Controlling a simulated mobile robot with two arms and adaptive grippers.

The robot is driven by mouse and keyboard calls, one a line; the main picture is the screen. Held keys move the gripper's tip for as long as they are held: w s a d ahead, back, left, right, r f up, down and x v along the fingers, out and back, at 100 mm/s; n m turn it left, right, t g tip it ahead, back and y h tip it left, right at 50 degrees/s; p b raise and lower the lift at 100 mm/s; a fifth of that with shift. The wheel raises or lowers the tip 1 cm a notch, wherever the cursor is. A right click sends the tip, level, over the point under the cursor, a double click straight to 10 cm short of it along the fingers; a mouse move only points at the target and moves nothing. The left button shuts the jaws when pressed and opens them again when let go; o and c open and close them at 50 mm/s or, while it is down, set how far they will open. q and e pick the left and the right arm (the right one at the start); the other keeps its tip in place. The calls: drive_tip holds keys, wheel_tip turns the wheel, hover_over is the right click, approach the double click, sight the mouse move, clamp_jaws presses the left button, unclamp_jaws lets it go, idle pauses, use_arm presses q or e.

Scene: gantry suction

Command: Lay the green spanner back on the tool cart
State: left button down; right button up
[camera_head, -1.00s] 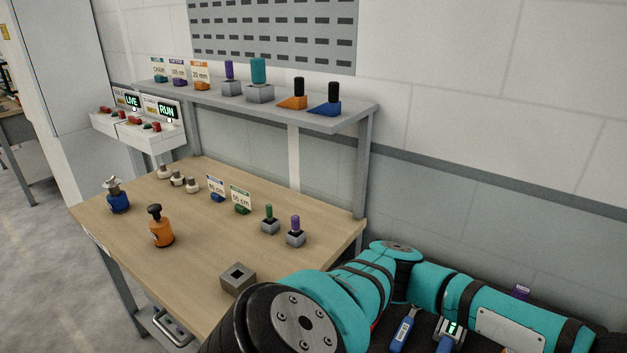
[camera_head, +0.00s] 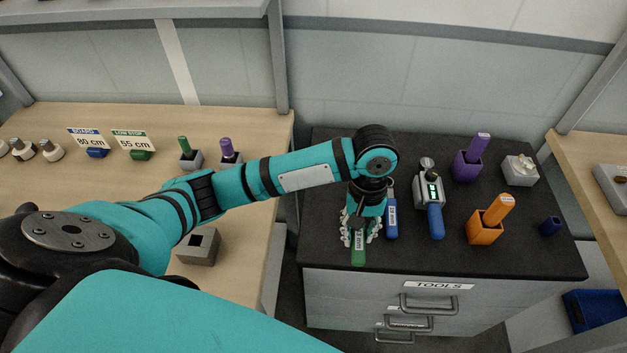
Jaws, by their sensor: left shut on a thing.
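The green spanner (camera_head: 358,256) shows below my left gripper (camera_head: 360,234), low over the left part of the tool cart's dark top (camera_head: 330,262). My left gripper is shut on it, and its fingers and wrist hide the upper part of the spanner. I cannot tell whether the spanner touches the cart top. A blue spanner (camera_head: 391,222) lies just to the right of the gripper. My right gripper is not in view.
A wooden bench (camera_head: 90,195) stands at the left, another at the right.

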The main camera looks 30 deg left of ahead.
use_arm(q)
drive_tip(key=w+a, duration=0.1)
drive_tip(key=a, duration=0.2)
drive_tip(key=w+a+p, duration=0.1)
drive_tip(key=w+a, duration=0.1)
drive_tip(key=a, duration=0.1)
drive_tip(key=w+a+f, duration=0.1)
drive_tip(key=w+a, duration=0.1)
drive_tip(key=a, duration=0.1)
drive_tip(key=shift+w+a, duration=0.5)
drive_tip(key=shift+a, duration=0.1)
drive_tip(key=f, duration=0.1)
drive_tip(key=f+p, duration=0.1)
drive_tip(key=a+f, duration=0.1)
drive_tip(key=shift+w+a+f, duration=0.1)
drive_tip(key=shift+w+f, duration=0.1)
drive_tip(key=shift+w, duration=0.1)
drive_tip(key=shift+f, duration=0.3)
drive_tip(key=c, duration=1)
unclamp_jaws()
drive_tip(key=shift+c, duration=0.2)
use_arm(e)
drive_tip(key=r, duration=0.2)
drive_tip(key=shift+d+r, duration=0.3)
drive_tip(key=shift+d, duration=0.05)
